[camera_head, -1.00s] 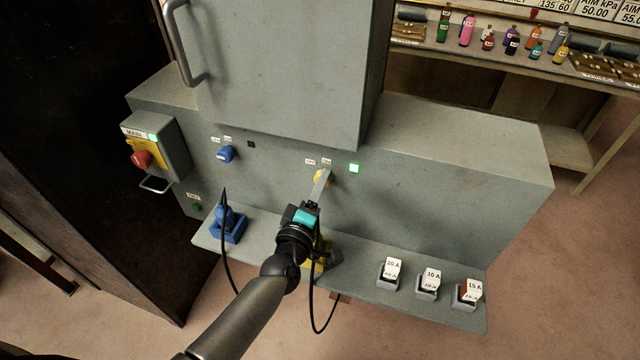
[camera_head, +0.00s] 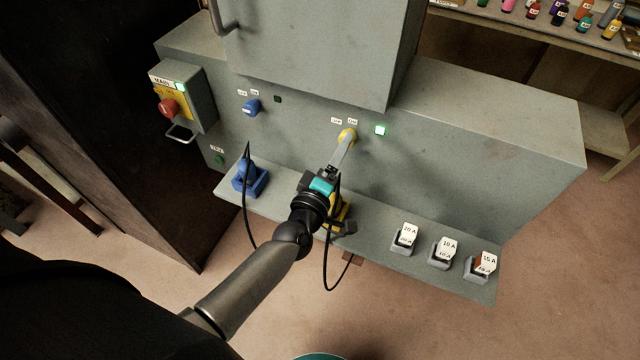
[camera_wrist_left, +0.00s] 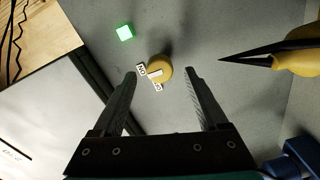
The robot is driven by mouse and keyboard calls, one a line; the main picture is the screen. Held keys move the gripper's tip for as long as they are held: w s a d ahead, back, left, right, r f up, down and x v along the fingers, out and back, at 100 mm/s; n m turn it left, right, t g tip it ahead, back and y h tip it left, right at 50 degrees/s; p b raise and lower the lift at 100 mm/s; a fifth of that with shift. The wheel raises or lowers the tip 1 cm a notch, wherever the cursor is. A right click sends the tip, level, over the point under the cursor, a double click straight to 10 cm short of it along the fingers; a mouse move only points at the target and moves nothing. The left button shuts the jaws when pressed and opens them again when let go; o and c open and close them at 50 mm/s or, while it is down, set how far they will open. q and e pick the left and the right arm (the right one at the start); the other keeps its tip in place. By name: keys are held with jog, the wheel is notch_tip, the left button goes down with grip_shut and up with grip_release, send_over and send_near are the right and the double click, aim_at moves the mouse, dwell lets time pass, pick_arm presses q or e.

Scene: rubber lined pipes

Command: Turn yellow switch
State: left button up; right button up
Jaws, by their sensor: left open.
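The yellow switch (camera_head: 347,133) is a round knob on the front of the grey cabinet, between a small label and a lit green lamp (camera_head: 381,130). In the left wrist view the yellow switch (camera_wrist_left: 160,68) shows just ahead of and between the two fingertips, with ON and OFF labels beside it. My left gripper (camera_head: 345,148) is open, its fingers pointing at the switch and partly covering it in the head view. It also shows in the left wrist view (camera_wrist_left: 160,75). Contact with the knob cannot be told. My right gripper is not in view.
A blue switch (camera_head: 251,107) and a red main switch (camera_head: 168,107) are to the left. The ledge (camera_head: 375,236) below holds a blue plug (camera_head: 248,178), a yellow plug (camera_head: 338,212) partly behind my arm, and fuses (camera_head: 405,241). Black cables (camera_head: 328,270) hang near my arm.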

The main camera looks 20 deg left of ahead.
pick_arm(q)
jog(key=s, duration=1.3)
jog(key=shift+a, duration=0.2)
jog(key=shift+w, duration=0.1)
jog(key=s+f+m+g+h, duration=0.1)
jog(key=s+f+m+g, duration=0.35)
jog(key=f, duration=0.95)
jog(key=s+f+m+g, duration=0.4)
jog(key=s+f+m, duration=0.2)
jog(key=f, duration=0.7)
jog(key=s+a+f+m+g+b, duration=0.1)
jog(key=s+a+f+m+g, duration=0.1)
jog(key=s+f, duration=0.4)
jog(key=s+a+f+m+g+y, duration=0.1)
jog(key=s+f+m+g, duration=0.3)
jog(key=s, duration=1)
notch_tip(320, 180, down, 3)
jog(key=shift+a+f+g+y+b, duration=0.1)
jog(key=shift+a+g+y+b, duration=0.25)
jog(key=shift+g, duration=0.9)
jog(key=shift+s, duration=0.1)
